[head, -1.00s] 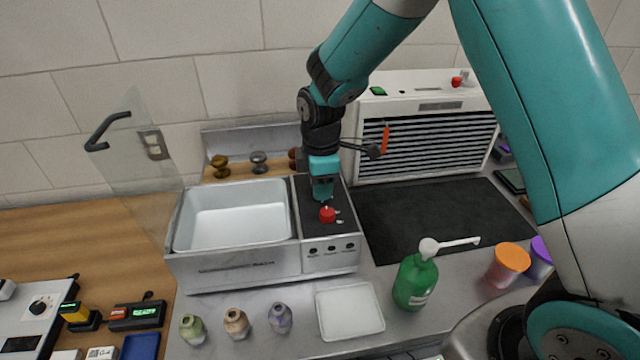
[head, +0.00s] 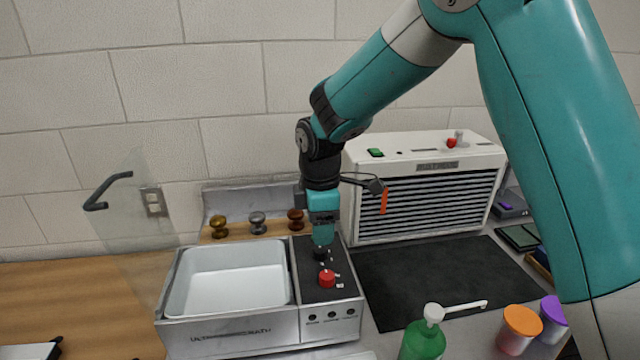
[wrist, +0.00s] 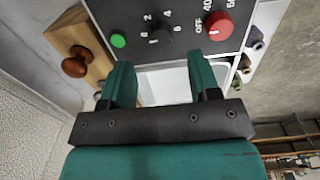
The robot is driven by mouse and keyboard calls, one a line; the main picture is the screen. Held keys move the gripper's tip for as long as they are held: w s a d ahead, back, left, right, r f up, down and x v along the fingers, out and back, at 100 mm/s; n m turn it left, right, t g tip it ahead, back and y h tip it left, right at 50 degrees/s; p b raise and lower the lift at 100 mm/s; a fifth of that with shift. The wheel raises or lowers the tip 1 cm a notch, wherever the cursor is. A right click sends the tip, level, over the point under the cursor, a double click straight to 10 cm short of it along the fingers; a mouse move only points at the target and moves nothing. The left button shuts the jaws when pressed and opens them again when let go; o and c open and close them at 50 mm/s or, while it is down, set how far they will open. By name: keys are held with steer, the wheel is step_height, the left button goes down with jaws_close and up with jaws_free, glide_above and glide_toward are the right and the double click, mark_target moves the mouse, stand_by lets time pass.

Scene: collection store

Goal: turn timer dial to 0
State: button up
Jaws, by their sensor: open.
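The ultrasonic bath (head: 232,336) has a dark control panel on its right side. A black numbered dial (head: 321,253) sits on that panel; it also shows in the wrist view (wrist: 160,34), with small figures such as 2 and 4 around it. I cannot read where its pointer stands. A red dial (head: 327,279) with OFF, 40 and 50 marks is nearer the front edge; it shows at the upper right of the wrist view (wrist: 218,26). My gripper (head: 322,241) is open and empty, pointing down just above the black dial. Its fingers (wrist: 161,78) are apart in the wrist view.
A green button (wrist: 118,40) is beside the black dial. Several knobs, one of them brown (head: 296,219), stand on a wooden board behind the bath. A white louvred unit (head: 424,146) is at the back right. The dark mat (head: 430,285) is clear.

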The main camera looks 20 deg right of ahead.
mark_target(320, 249)
step_height(320, 249, up, 12)
steer(key=b, duration=0.1)
stand_by(0.5)
